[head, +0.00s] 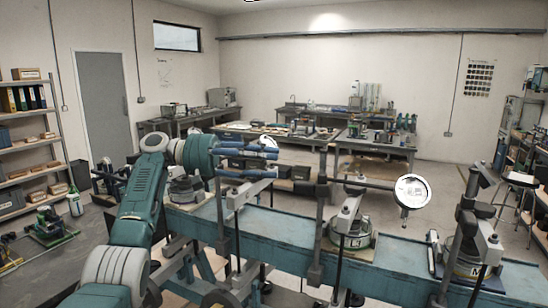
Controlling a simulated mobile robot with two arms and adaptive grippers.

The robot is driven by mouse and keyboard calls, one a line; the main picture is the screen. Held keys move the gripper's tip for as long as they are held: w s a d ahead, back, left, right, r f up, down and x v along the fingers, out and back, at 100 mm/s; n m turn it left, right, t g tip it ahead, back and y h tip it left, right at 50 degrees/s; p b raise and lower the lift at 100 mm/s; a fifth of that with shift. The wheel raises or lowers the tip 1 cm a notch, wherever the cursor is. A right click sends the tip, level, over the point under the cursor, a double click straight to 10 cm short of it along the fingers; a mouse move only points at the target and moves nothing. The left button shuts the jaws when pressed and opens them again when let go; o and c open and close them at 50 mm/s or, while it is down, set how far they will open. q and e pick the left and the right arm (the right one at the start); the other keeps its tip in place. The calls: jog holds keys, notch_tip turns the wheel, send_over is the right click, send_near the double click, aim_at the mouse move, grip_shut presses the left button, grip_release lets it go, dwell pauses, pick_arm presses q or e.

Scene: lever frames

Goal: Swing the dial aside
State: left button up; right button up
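A second white disc (267,142), probably another dial, is mostly hidden behind the fingers of my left gripper (262,161). The gripper points right, its blue fingers apart with a gap between the upper and lower ones. I cannot tell whether it touches the disc. My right gripper is out of view.
The long blue beam (280,226) crosses the foreground. It carries a middle unit marked "L" (350,236) and a right unit (470,266), each near upright posts. Cluttered workbenches (376,146) stand behind. Shelves (28,145) are at left, a stool (520,180) at right.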

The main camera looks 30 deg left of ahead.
pick_arm(q)
jog(key=a, duration=0.1)
jog(key=a+p, duration=0.2)
jog(key=shift+s+f, duration=0.1)
jog(key=shift+f, duration=0.15)
jog(key=shift+p, duration=0.3)
grip_shut()
jog(key=shift+f, duration=0.1)
